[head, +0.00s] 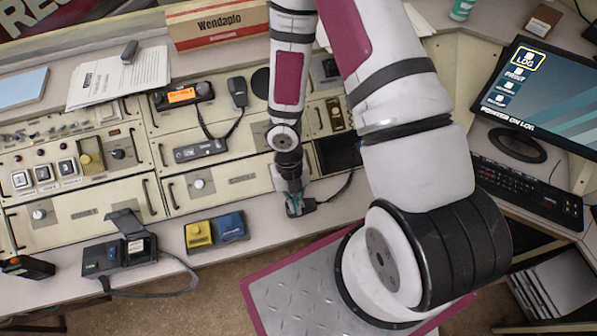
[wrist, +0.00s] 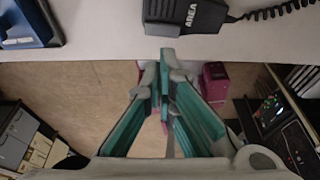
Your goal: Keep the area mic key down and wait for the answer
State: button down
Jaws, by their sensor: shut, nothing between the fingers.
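The area mic (wrist: 183,14) is a black hand mic marked AREA, with a coiled cord running right. In the wrist view it lies on the pale desk at the top, near the front edge. In the head view its dark body (head: 322,204) shows partly beside my gripper. My gripper (head: 296,208) points down at the desk's front edge, next to the mic. In the wrist view my gripper's (wrist: 167,56) teal fingers are together and empty, with the tips just below the mic in the picture. I cannot tell whether they touch it. The mic's key is not clearly visible.
A yellow box (head: 198,235) and a blue box (head: 230,226) sit left of my gripper. Farther left is a black unit with a raised lid (head: 128,228). Another hand mic (head: 238,92) hangs on the console. A monitor (head: 535,95) and keyboard (head: 527,190) are at right.

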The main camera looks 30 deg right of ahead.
jog(key=b+v, duration=0.2)
jog(key=v, duration=0.7)
jog(key=shift+r, duration=0.15)
dwell(0.4)
jog(key=w+d+r+m+t+h, duration=0.2)
jog(key=d+r+m, duration=0.2)
jog(key=r+m, duration=0.55)
jog(key=w+d+r+m+t+h, duration=0.2)
jog(key=d+r+m, duration=0.1)
jog(key=r+m, duration=0.6)
jog(key=s+a+r+m+t+y, duration=0.1)
jog(key=s+a+r+m+t, duration=0.1)
jog(key=r+m, duration=0.5)
jog(key=s+a+r+m+t+y, duration=0.2)
jog(key=s+r+m, duration=0.3)
jog(key=r+m, duration=0.3)
jog(key=shift+s+r+t, duration=0.2)
jog(key=shift+r+t, duration=0.2)
jog(key=shift+r, duration=0.55)
